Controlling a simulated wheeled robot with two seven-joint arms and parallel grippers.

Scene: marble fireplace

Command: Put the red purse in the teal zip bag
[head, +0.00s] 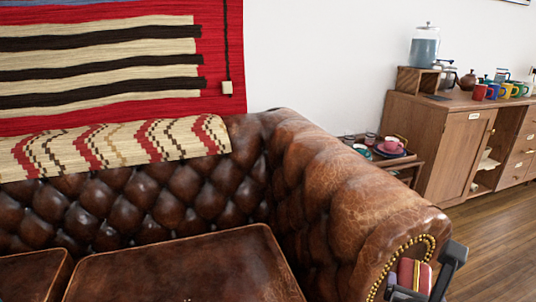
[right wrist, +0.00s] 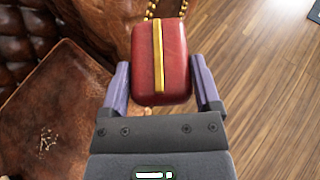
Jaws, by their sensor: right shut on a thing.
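The red purse (head: 406,271) with a gold-yellow stripe shows at the lower right of the head view, by the front of the sofa arm. It also shows in the right wrist view (right wrist: 175,62). My right gripper (head: 420,277) is shut on the purse, with one purple finger on each side of it in the right wrist view (right wrist: 160,85). The purse is held beside the sofa's studded arm front; I cannot tell if they touch. I cannot make out the teal zip bag in either view. My left gripper is not in view.
A brown leather sofa (head: 185,265) fills the lower left, its rolled arm (head: 340,190) close to my right gripper. Behind it stand a small side table with dishes (head: 388,148) and a wooden cabinet (head: 455,150) with mugs. Wood floor (head: 490,235) at right is clear.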

